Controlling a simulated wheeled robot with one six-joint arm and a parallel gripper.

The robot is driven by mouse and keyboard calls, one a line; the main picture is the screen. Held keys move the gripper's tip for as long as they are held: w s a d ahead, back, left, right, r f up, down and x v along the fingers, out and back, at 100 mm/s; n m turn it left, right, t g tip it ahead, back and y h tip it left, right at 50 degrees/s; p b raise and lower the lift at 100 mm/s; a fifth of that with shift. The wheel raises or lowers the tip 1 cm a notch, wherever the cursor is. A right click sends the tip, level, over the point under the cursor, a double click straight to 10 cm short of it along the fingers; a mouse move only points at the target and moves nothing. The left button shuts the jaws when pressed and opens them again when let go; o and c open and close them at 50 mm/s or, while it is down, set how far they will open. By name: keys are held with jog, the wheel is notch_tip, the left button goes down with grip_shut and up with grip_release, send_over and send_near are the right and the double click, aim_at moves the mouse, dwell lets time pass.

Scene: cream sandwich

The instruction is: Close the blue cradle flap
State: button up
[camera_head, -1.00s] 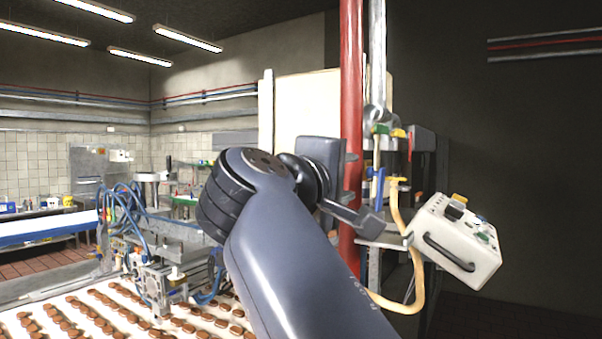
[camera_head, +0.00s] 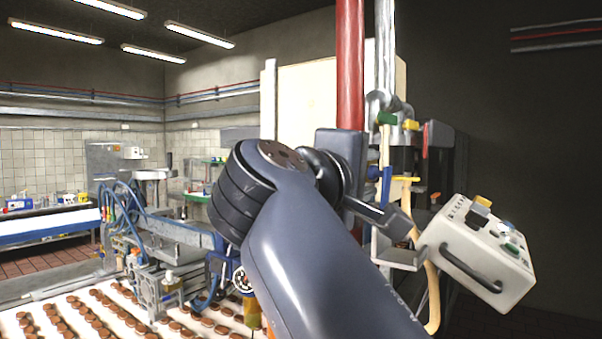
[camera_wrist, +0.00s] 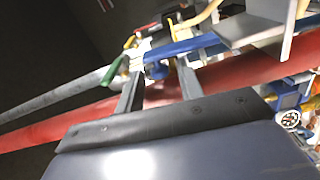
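A narrow blue piece (camera_head: 386,185), which looks like the cradle flap, stands upright beside the red pipe in the head view. In the wrist view a long blue bar (camera_wrist: 190,46) crosses beyond my fingertips. I cannot tell whether the flap is open or closed. My gripper (camera_wrist: 160,66) has its two grey fingers apart with nothing visibly held between them. The fingertips are close to the blue bar's near edge; contact cannot be told. In the head view my arm and wrist hide part of the area around the pipe.
The red pipe (camera_head: 350,70) and a grey pipe (camera_head: 385,60) rise close to my wrist. A white control box (camera_head: 490,250) with a black handle hangs at right, and a yellow hose (camera_head: 432,300) droops beside it. A conveyor of chocolate pieces (camera_head: 100,310) lies at lower left.

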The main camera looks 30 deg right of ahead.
grip_shut()
